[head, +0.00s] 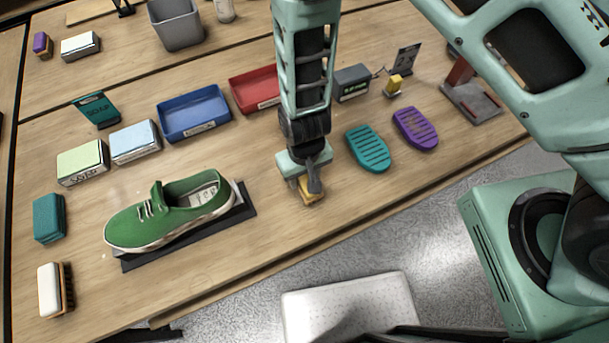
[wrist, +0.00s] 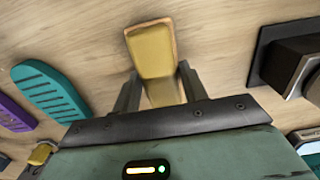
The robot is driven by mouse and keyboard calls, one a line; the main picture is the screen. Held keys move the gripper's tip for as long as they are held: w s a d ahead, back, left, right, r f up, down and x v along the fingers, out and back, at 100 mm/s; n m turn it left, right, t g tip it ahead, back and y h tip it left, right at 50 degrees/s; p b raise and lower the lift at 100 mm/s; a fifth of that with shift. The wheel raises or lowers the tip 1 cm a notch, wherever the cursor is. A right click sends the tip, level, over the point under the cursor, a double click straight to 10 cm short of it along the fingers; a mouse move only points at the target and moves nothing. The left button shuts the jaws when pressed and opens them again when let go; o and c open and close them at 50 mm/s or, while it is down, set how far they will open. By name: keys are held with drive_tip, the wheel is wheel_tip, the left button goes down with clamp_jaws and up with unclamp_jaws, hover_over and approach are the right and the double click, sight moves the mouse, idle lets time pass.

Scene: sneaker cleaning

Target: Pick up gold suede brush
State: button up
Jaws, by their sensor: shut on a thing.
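The gold suede brush (head: 309,192) is at my gripper's fingers, right of the green sneaker, near the table's front edge. In the wrist view the gold brush (wrist: 152,52) runs between the two dark fingers and sticks out beyond their tips. My gripper (head: 307,186) points down and is shut on it; it also shows in the wrist view (wrist: 158,88). The brush is low over the table; I cannot tell whether it touches the wood. The gripper hides part of it in the head view.
A green sneaker (head: 168,214) rests on a dark stand (head: 243,212) to the left. Teal (head: 368,149) and purple (head: 415,129) slotted pads lie to the right. Blue (head: 193,113) and red (head: 255,89) trays stand behind. Bare wood lies around the gripper in front.

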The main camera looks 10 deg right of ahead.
wheel_tip(320, 180, up, 10)
drive_tip(key=shift+f+b, duration=0.25)
drive_tip(key=shift+b, duration=0.65)
